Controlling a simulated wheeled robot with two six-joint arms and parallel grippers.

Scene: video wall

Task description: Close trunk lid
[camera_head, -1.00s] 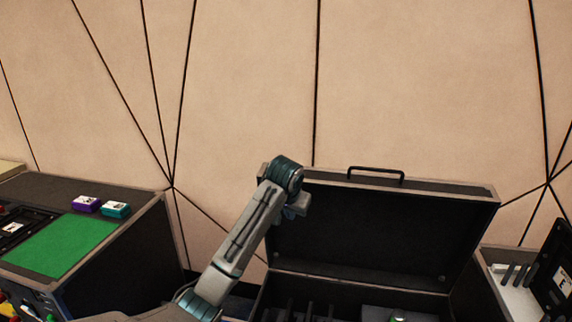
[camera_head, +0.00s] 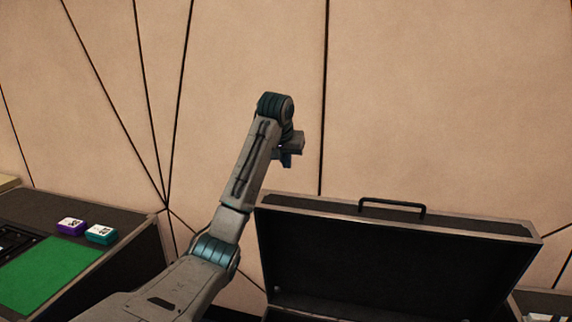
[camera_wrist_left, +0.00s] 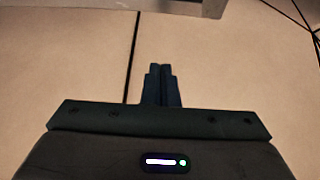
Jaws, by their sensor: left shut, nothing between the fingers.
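The dark trunk lid (camera_head: 390,262) stands open and upright in the head view, with a grey metal rim and a black handle (camera_head: 392,207) on its top edge. The trunk's lower body is mostly cut off at the bottom of the view. My left gripper (camera_head: 287,160) is raised above the lid's upper left corner, apart from it. In the left wrist view its fingers (camera_wrist_left: 160,72) are together with nothing between them. A grey rim (camera_wrist_left: 180,6) shows at that view's top edge, probably the lid's. My right gripper is not in view.
A dark case at left carries a green mat (camera_head: 50,270), a purple box (camera_head: 71,226) and a teal box (camera_head: 101,233). A tan panelled wall (camera_head: 430,100) stands behind. Part of another case (camera_head: 545,303) shows at lower right.

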